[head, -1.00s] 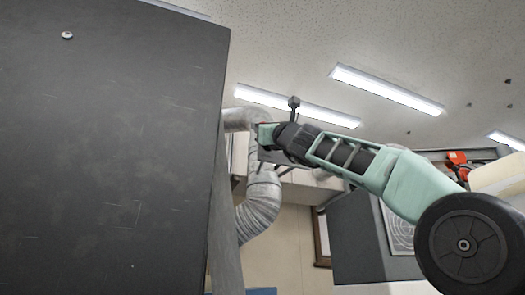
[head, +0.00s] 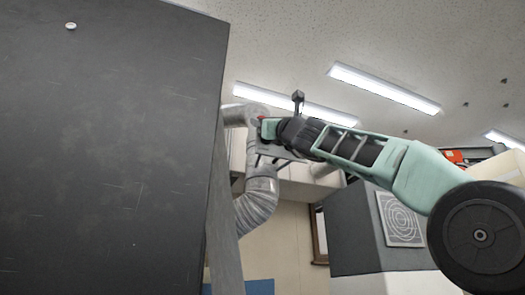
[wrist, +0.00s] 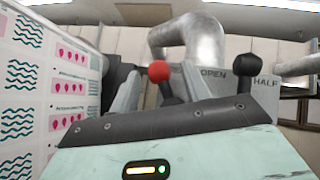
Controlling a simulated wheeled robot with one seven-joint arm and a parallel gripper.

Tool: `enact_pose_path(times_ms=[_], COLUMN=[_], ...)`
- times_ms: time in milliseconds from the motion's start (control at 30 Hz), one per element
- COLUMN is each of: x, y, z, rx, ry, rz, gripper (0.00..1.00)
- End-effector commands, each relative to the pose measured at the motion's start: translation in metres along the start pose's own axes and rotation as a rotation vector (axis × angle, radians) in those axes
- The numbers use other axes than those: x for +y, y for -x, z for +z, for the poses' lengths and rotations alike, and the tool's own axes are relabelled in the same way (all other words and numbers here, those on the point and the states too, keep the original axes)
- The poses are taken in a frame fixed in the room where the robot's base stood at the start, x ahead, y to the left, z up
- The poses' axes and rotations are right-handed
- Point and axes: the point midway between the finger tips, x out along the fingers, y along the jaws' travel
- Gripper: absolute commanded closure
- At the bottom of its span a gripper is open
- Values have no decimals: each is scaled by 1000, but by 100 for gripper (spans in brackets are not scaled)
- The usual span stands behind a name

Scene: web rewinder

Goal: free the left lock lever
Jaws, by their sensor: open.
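A lever with a red ball knob (wrist: 159,71) stands in the middle of the wrist view, with its dark stem below the knob. My gripper (wrist: 160,88) is open, with one pale finger on each side of this lever; I cannot tell whether either finger touches it. A second lever with a black knob (wrist: 246,60) stands to the right, outside the fingers. A grey plate behind them reads OPEN (wrist: 213,73) and HALF (wrist: 265,81). The lower stem of the red-knobbed lever is hidden by my gripper body. In the head view my gripper (head: 266,128) is small and far off.
A printed web (wrist: 45,95) with pink and teal patterns fills the left of the wrist view. A silver duct (wrist: 188,38) bends behind the levers. In the head view a large dark panel (head: 105,150) blocks the left side. A grey cabinet (head: 350,230) stands at lower right.

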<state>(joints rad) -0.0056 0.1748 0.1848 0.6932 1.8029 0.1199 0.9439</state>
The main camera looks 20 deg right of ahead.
Motion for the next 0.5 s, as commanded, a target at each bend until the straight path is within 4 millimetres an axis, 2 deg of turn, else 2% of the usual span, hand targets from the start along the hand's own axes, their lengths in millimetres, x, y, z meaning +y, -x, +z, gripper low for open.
enact_pose_path(times_ms=[33, 500], x=[2, 2], y=[14, 99], z=[-4, -5], rx=[-1, 0], ry=[2, 2], rz=[-2, -2], gripper=[53, 53])
